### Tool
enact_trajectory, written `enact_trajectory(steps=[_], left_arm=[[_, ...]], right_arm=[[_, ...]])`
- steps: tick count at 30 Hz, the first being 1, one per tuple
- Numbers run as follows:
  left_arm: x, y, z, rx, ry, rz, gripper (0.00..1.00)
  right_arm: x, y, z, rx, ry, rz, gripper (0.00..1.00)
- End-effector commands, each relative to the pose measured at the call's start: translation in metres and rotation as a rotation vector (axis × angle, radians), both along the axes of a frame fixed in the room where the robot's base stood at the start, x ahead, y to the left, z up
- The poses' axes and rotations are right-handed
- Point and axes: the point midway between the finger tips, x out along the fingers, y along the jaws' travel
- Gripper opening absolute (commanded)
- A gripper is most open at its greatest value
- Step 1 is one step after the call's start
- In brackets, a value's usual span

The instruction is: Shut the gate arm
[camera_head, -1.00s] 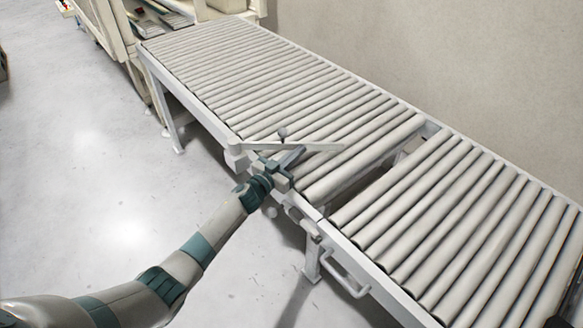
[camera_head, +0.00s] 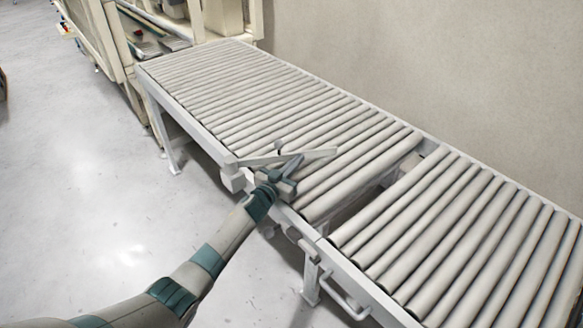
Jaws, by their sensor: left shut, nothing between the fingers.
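The gate arm (camera_head: 318,154) is a thin pale bar with a small upright knob (camera_head: 278,145) near its middle. It runs from a block on the conveyor's near side rail, out across the rollers. My left gripper (camera_head: 292,167) is shut and empty, at the near side of the bar over the rail. Its fingertips are close to the bar; I cannot tell whether they touch it. My right gripper is not in view.
The roller conveyor (camera_head: 213,127) runs from the back left to the front right, with a gap between its two sections. A handle (camera_head: 350,308) sticks out low from the front rail. Shelving (camera_head: 95,40) stands at the back left. The floor (camera_head: 80,190) at the left is clear.

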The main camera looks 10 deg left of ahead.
Motion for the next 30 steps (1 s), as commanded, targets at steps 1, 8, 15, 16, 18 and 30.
enact_trajectory(steps=[1, 8, 15, 16, 18, 30], left_arm=[[-0.001, 0.0, 0.0, 0.0, 0.0, 0.0, 0.0], [-0.012, 0.005, -0.001, 0.002, 0.0, 0.001, 0.0], [-0.042, 0.017, -0.002, 0.002, 0.0, 0.0, 0.0], [-0.046, 0.018, -0.001, 0.002, -0.001, -0.001, 0.0], [-0.058, 0.022, -0.001, 0.003, 0.001, -0.001, 0.0], [-0.128, 0.049, -0.003, 0.0, 0.001, -0.001, 0.0]], right_arm=[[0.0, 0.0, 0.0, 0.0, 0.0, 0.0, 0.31], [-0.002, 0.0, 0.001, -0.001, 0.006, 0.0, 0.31], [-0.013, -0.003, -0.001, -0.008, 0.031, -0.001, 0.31], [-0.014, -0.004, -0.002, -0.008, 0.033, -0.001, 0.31], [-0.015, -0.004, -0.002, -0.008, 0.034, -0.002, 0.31], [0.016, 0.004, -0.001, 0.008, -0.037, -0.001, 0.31]])
